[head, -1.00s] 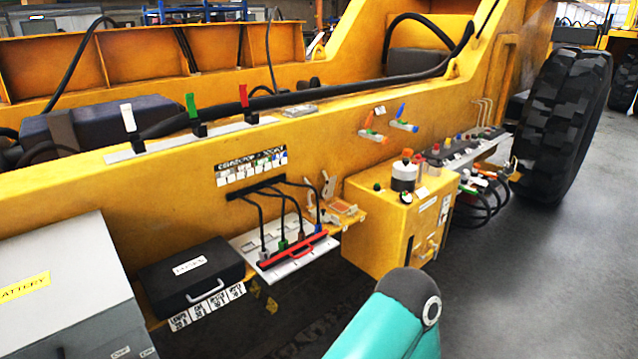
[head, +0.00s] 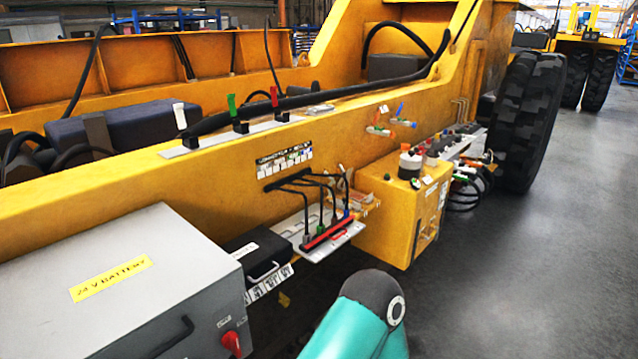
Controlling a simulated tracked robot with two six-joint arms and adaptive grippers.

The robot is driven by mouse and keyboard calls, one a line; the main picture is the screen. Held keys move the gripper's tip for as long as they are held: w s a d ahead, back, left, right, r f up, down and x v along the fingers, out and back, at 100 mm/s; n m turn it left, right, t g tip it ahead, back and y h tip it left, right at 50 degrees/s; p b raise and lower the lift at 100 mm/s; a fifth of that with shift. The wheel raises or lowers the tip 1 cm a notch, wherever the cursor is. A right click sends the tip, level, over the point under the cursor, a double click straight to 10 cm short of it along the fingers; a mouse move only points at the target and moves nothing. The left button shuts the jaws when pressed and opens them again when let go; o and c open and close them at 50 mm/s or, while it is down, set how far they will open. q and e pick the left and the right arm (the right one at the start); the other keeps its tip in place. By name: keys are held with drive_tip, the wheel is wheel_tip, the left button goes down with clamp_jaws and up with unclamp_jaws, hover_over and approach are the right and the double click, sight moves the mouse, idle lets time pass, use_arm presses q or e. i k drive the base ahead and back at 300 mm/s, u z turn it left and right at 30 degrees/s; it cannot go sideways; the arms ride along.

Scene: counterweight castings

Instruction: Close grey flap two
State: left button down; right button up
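I cannot pick out a flap marked two. A pale plate (head: 345,236) with a red bar (head: 326,233) sits low on the yellow chassis side; several black cables run down to plugs there. A small light-grey part (head: 342,183) stands up beside the cables, but I cannot tell whether it is a flap. Above is a label strip (head: 284,163), too small to read. Neither gripper shows; only a teal and dark link of my arm is at the bottom.
A large grey battery box (head: 130,285) with a red knob (head: 231,344) fills the lower left. A black case (head: 262,255) is beside it. A yellow box (head: 395,215) stands right of the plate. A big tyre (head: 530,120) is further right. The grey floor (head: 540,270) at right is clear.

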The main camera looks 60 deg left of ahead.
sight(349, 171)
drive_tip(key=u, duration=0.95)
drive_tip(key=i, duration=0.8)
drive_tip(key=u, duration=0.55)
drive_tip(key=i, duration=0.65)
drive_tip(key=z, duration=0.25)
